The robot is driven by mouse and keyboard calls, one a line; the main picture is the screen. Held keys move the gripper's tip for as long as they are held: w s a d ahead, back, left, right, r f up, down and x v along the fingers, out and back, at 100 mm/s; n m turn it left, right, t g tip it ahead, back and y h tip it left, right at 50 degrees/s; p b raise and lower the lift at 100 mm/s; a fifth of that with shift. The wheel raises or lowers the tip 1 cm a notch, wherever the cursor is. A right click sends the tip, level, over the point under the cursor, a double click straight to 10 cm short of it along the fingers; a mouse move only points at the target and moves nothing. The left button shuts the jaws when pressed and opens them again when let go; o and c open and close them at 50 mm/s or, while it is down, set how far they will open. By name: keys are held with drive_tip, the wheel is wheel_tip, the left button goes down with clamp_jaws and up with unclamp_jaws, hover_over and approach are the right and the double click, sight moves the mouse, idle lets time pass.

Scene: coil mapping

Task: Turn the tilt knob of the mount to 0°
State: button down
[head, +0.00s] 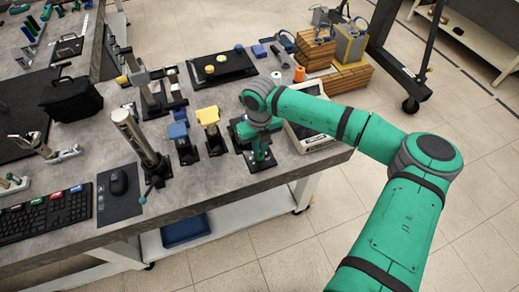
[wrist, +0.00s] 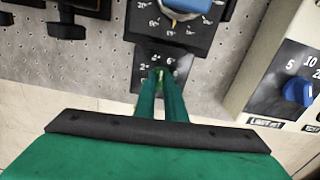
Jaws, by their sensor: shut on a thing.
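The mount shows in the wrist view as a black panel (wrist: 140,22) with a large blue knob (wrist: 190,5) over a white degree scale, cut off by the top edge. Below it is a smaller black plate (wrist: 146,56) with white numbers. My gripper (wrist: 160,78) reaches this lower plate with its two green fingers close together, shut on a small knob that they almost wholly hide. I cannot read its pointer or setting. In the head view my gripper (head: 260,152) points down at the near right of the bench, and my wrist hides much of the mount.
Beside my gripper stand a yellow-topped stand (head: 208,117) and a blue-topped stand (head: 178,131). A pale instrument box is close on the right, with a blue knob (wrist: 298,91) in the wrist view. A keyboard (head: 45,212) lies at left. The bench's front edge is near.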

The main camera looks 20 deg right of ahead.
drive_tip(key=n, duration=0.5)
drive_tip(key=shift+w+r+n, duration=0.1)
drive_tip(key=shift+n, duration=0.2)
drive_tip(key=n, duration=1.2)
drive_tip(key=shift+n, duration=0.3)
drive_tip(key=n, duration=0.5)
drive_tip(key=shift+a+n, duration=0.1)
drive_tip(key=shift+n, duration=0.3)
drive_tip(key=c, duration=1.8)
unclamp_jaws()
